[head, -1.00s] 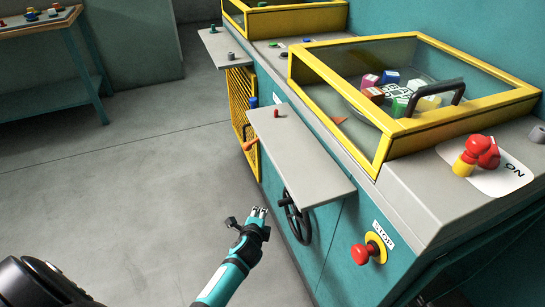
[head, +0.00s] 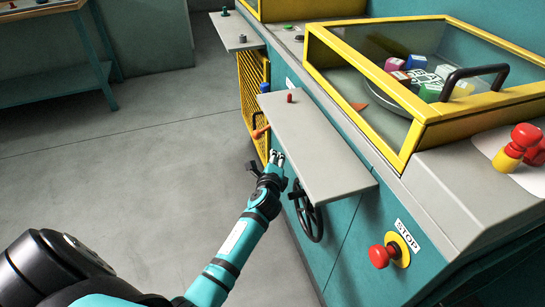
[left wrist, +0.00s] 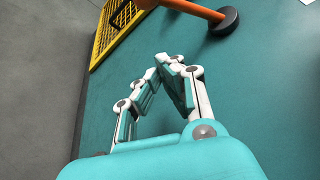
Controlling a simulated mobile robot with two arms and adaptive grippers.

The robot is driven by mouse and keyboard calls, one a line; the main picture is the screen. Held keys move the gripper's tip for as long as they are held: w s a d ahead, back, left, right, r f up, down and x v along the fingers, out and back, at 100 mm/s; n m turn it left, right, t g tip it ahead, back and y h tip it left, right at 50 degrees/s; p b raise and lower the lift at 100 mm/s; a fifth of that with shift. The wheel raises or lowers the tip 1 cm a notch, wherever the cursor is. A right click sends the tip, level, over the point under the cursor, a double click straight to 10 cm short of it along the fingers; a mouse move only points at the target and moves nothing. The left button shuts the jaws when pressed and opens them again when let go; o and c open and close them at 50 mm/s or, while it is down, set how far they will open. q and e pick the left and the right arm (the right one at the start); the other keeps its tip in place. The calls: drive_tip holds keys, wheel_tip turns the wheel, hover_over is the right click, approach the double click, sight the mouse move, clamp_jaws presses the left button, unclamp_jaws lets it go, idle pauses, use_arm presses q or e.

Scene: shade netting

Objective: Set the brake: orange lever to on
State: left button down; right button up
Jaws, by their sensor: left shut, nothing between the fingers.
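The orange lever (head: 261,131) sticks out from the teal machine side, by the yellow mesh guard and left of the grey shelf. In the left wrist view the lever (left wrist: 195,10) shows at the top as an orange bar ending at a round black hub (left wrist: 224,21); its far end is cut off or dark at the top edge. My left gripper (head: 276,156) is just below and right of the lever in the head view. In the left wrist view its fingertips (left wrist: 166,60) meet, empty, apart from the lever. No on mark for the lever is readable.
The grey shelf (head: 315,150) with a small red knob juts out close beside my left gripper. A black handwheel (head: 308,212) is under it. A red stop button (head: 385,254) sits to the right. The floor (head: 120,170) to the left is clear.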

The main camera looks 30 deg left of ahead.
use_arm(q)
drive_tip(key=b+x, duration=0.2)
drive_tip(key=x, duration=0.6)
use_arm(e)
drive_tip(key=w+r, duration=0.3)
drive_tip(key=r, duration=0.4)
use_arm(q)
drive_tip(key=shift+s+a+r+p, duration=0.4)
drive_tip(key=shift+s+a+p, duration=0.05)
drive_tip(key=shift+s+a, duration=0.25)
drive_tip(key=shift+s+a+r+p, duration=0.45)
drive_tip(key=shift+s+a, duration=0.15)
drive_tip(key=shift+a, duration=0.1)
use_arm(e)
wheel_tip(320, 180, down, 6)
drive_tip(key=s, duration=0.2)
drive_tip(key=shift+r, duration=0.15)
use_arm(q)
drive_tip(key=shift+w, duration=0.2)
use_arm(e)
drive_tip(key=shift+s, duration=0.15)
